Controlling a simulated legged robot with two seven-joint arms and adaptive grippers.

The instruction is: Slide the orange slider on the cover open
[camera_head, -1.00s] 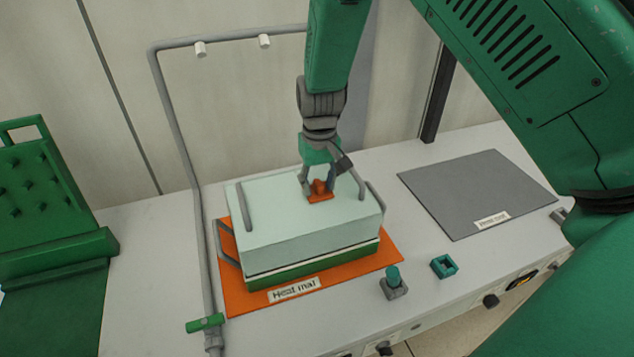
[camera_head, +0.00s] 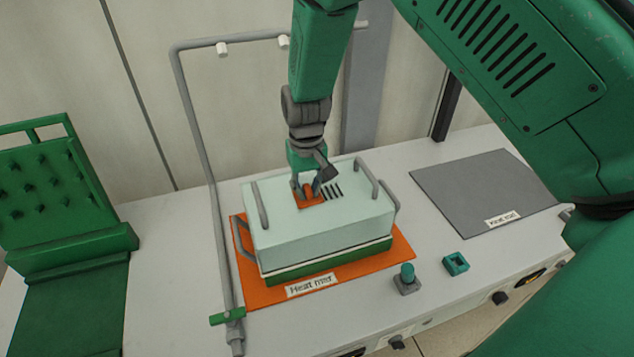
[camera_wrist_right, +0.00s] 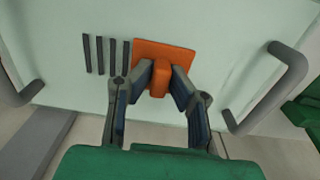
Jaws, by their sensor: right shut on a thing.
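The pale green cover (camera_head: 330,225) sits on a box with a green base on the orange heat mat (camera_head: 405,247). The orange slider (camera_head: 311,201) lies on the cover's top, left of a set of dark vent slots (camera_head: 332,190) that are uncovered. My right gripper (camera_head: 309,192) is above the slider, its fingers shut on the slider's raised knob. In the right wrist view the slider (camera_wrist_right: 160,70) shows its knob between my fingertips, and the slots (camera_wrist_right: 105,55) are beside the plate. My left gripper is not in view.
Grey handles (camera_head: 262,205) stand on the cover's top. A grey pipe frame (camera_head: 205,150) with a green lever (camera_head: 227,316) rises at left. A grey mat (camera_head: 480,190), a teal knob (camera_head: 407,273) and a teal square socket (camera_head: 455,263) are to the right.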

